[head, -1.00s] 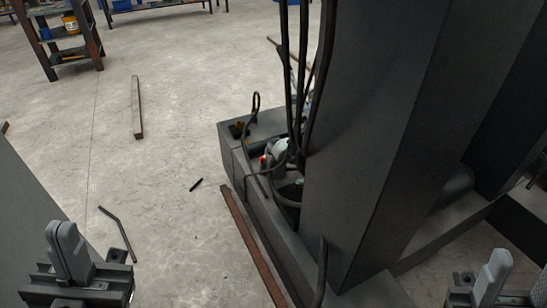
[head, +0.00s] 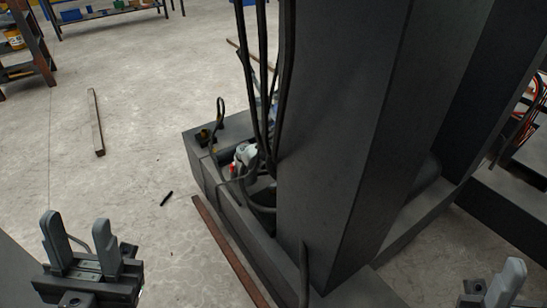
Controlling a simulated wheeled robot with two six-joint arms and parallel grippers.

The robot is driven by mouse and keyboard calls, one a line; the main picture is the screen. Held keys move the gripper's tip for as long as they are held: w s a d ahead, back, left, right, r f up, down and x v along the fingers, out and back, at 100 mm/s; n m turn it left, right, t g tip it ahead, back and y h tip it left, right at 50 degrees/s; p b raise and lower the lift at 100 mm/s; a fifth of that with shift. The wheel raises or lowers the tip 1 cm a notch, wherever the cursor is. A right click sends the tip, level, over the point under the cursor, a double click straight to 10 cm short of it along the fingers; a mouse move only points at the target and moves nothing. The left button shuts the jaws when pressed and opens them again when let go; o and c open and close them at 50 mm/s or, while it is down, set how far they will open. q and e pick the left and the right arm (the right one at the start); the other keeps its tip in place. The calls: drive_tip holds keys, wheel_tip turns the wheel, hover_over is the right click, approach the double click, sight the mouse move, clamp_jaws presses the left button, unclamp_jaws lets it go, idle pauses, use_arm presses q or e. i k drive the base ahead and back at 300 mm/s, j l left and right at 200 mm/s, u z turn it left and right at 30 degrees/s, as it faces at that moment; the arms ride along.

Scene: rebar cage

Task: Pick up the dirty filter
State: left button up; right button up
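I cannot pick out a dirty filter for certain in the head view. A small white and red part (head: 243,157) sits among hoses in the dark machine base (head: 205,170), left of the big dark column; I cannot tell what it is. My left gripper (head: 77,226) is at the lower left, open and empty, with its two grey fingers apart. It is well away from the machine base, over the floor. My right gripper (head: 507,278) is at the lower right edge and partly cut off; I cannot tell how its fingers stand.
The dark column (head: 370,130) fills the middle right. Black hoses (head: 265,80) run down its left side. A rusty bar (head: 228,250) lies along the machine base, another bar (head: 96,122) farther left. A shelf (head: 28,65) stands at the back left. The floor between is mostly clear.

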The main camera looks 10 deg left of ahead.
sight(240, 149)
drive_tip(key=j+z, duration=0.1)
drive_tip(key=z, duration=0.35)
drive_tip(key=i+j+z, duration=0.1)
drive_tip(key=z, duration=0.35)
drive_tip(key=j+z, duration=0.2)
drive_tip(key=z, duration=0.25)
drive_tip(key=j+z, duration=0.25)
drive_tip(key=j, duration=2)
drive_tip(key=i+j, duration=0.1)
drive_tip(key=j, duration=1.15)
drive_tip(key=j+u, duration=0.25)
drive_tip(key=j, duration=0.35)
drive_tip(key=j+u, duration=0.3)
drive_tip(key=j, duration=0.3)
drive_tip(key=j+z, duration=0.15)
drive_tip(key=z, duration=0.3)
drive_tip(key=j+z, duration=0.1)
drive_tip(key=z, duration=0.4)
drive_tip(key=k+j+z, duration=0.1)
drive_tip(key=z, duration=0.8)
drive_tip(key=k+j+z, duration=0.1)
drive_tip(key=z, duration=0.35)
drive_tip(key=k+l, duration=0.05)
